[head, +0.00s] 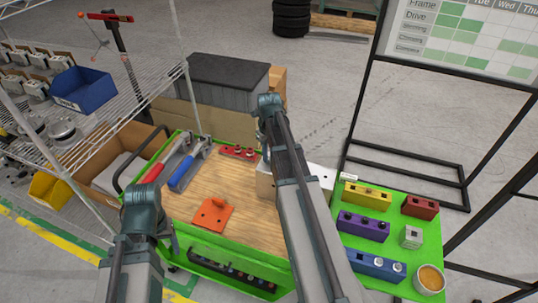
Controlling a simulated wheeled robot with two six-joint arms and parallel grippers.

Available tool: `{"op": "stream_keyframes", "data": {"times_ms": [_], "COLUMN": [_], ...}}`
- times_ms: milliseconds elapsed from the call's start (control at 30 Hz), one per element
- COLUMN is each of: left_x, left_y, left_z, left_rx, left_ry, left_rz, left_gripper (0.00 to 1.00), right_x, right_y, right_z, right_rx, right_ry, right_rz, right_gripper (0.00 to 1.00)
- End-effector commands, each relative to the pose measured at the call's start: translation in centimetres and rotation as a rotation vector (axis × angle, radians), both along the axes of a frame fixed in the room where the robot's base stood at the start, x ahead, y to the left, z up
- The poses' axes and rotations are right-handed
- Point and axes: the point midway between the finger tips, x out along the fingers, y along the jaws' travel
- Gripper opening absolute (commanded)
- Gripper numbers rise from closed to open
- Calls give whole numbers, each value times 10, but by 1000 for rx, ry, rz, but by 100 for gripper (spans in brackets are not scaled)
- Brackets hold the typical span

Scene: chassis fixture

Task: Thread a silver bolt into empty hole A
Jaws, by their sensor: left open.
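Silver bolts stand in the blue block (376,265) on the green tray at right, and in a red strip (239,152) at the back of the wooden bench top. An orange bracket (212,215) with small dark holes lies on the bench. A white box (321,178) stands at the bench's right, partly behind my right arm. I cannot make out which hole is A. My left gripper (142,194) is at the bench's left front edge, open, its fingers hard to make out and no bolt seen in it. My right gripper is hidden behind its own arm.
Red-handled and blue-handled tools (186,170) lie at the bench's back left. The bench's middle is clear.

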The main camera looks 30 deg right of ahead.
Motion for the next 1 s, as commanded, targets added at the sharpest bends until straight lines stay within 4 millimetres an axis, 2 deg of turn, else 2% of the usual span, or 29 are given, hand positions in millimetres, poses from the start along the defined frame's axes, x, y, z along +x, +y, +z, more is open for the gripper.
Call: {"op": "stream_keyframes", "data": {"times_ms": [33,67,200,267,633,900,1000], "left_x": [0,0,0,0,0,0,0], "left_y": [0,0,0,0,0,0,0], "left_z": [-1,-1,-1,-1,1,24,26], "left_rx": [0,0,0,0,0,0,0], "left_ry": [0,0,0,0,0,0,0], "left_rz": [0,0,0,0,0,0,0], "left_gripper": [69,69,69,69,69,69,69], "right_x": [-3,-3,-3,-3,-1,-1,-1], "right_y": [2,2,2,2,1,0,0], "right_z": [-1,-1,-1,-1,1,24,26], "right_rx": [5,5,5,5,1,1,1], "right_ry": [7,7,7,7,3,2,2], "right_rz": [2,2,3,4,3,3,3], "right_gripper": [0,26,51,59,59,59,59]}}
